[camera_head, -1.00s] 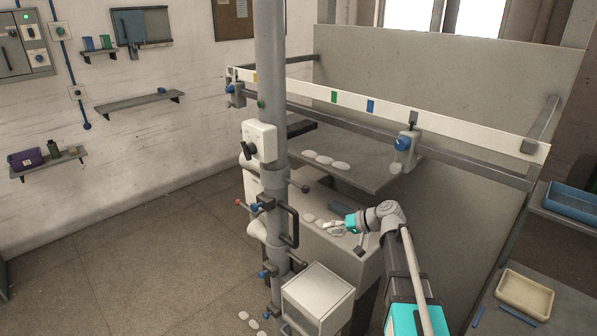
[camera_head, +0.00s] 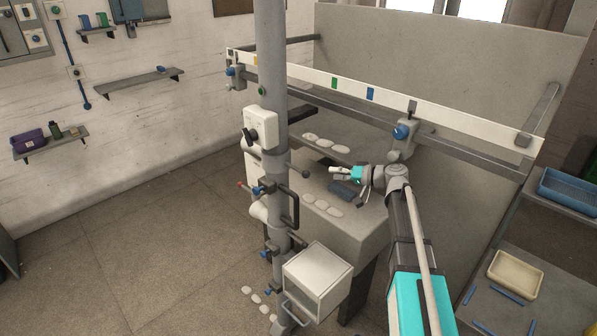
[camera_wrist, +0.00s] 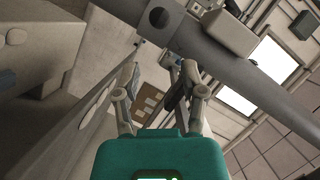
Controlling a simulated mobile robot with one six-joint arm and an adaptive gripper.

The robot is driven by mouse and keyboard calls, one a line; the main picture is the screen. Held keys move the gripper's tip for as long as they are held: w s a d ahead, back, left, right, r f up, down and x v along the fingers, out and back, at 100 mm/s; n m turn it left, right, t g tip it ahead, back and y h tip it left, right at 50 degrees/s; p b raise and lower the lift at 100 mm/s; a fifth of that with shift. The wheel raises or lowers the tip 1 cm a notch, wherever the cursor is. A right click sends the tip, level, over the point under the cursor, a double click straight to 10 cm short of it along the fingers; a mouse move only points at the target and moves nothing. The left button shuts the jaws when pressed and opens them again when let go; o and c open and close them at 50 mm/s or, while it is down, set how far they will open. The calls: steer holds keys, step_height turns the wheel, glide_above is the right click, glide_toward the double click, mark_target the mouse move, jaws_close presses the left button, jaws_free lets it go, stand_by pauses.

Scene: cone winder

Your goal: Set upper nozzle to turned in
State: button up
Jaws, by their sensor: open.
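The grey column (camera_head: 272,130) stands left of my arm in the head view. Small fittings with blue knobs are clamped on it at several heights. The upper one (camera_head: 262,188) has a red-tipped end pointing left. A short dark rod with a ball end (camera_head: 300,172) points right a little higher. I cannot tell for sure which fitting is the upper nozzle, or its exact turn. My gripper (camera_head: 337,172) is open and empty, right of the column and apart from it. In the wrist view its two fingers (camera_wrist: 158,82) are spread, with a grey pipe crossing beyond them.
A white rail (camera_head: 390,98) with coloured marks runs behind my gripper. A grey machine table (camera_head: 365,228) with white discs lies below it. A white box (camera_head: 318,280) sits low beside the column. Open floor (camera_head: 150,240) lies to the left.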

mark_target(300, 171)
steer(key=b+x, duration=0.2)
steer(key=x, duration=1.1)
steer(key=shift+a+f+b, duration=0.1)
steer(key=shift+a+b, duration=0.15)
steer(key=shift+b, duration=0.15)
jaws_close()
